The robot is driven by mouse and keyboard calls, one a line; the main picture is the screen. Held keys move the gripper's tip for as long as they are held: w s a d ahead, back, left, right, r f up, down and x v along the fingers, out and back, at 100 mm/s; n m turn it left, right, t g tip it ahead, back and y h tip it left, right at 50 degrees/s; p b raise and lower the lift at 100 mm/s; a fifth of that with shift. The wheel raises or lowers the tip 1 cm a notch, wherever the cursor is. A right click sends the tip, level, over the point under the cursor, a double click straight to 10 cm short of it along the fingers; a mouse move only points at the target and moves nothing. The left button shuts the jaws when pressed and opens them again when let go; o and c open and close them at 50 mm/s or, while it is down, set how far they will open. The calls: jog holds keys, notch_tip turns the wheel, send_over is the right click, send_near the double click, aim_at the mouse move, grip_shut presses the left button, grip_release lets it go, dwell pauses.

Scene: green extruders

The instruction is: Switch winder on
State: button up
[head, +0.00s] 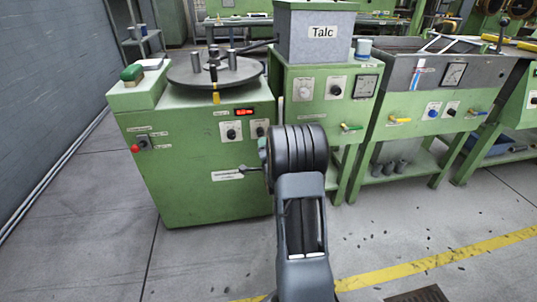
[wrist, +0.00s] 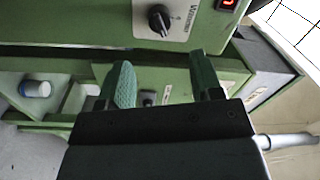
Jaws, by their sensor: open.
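The winder (head: 190,180) is a green cabinet at the left of the head view, with a dark round turntable (head: 190,72) on top. Its front has a red lit display (head: 244,112) and a black rotary knob (head: 231,133) on a white plate. In the wrist view, a black knob (wrist: 159,18) sits on a white plate with partly readable lettering like "Winder". My gripper (wrist: 163,78) is open, with green-grey fingers apart and nothing held. The knob appears above and beyond the fingertips, not touched.
A red button (head: 135,148) is on the winder's left front. Right of the winder stand a green cabinet with a grey "Talc" box (head: 318,35) and a grey trough (head: 425,85) with coloured valves. The floor in front is mostly clear, with a yellow line (head: 450,258).

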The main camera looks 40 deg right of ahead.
jog(key=shift+p+v, duration=0.35)
jog(key=shift+v, duration=2.1)
jog(key=s+a+r+n+g+y+p, duration=0.1)
jog(key=a+r+n+g+y+p, duration=0.2)
jog(key=a+r+p, duration=0.5)
jog(key=s+a+r+n+g+y+p, duration=0.15)
jog(key=a+r+n+p, duration=0.3)
jog(key=r+p, duration=0.75)
jog(key=s+a+r+n+g+y+p, duration=0.1)
jog(key=s+a+r+n+g+p, duration=0.3)
jog(key=s+r, duration=0.5)
jog(key=s+a+r+n+g+y+p, duration=0.2)
jog(key=s+a+r+n+g+p, duration=0.3)
jog(key=s+a+r+n+p, duration=0.3)
jog(key=shift+s+a+r+p, duration=0.6)
jog(key=shift+s+r+p, duration=0.4)
jog(key=shift+r, duration=0.65)
jog(key=shift+w, duration=0.15)
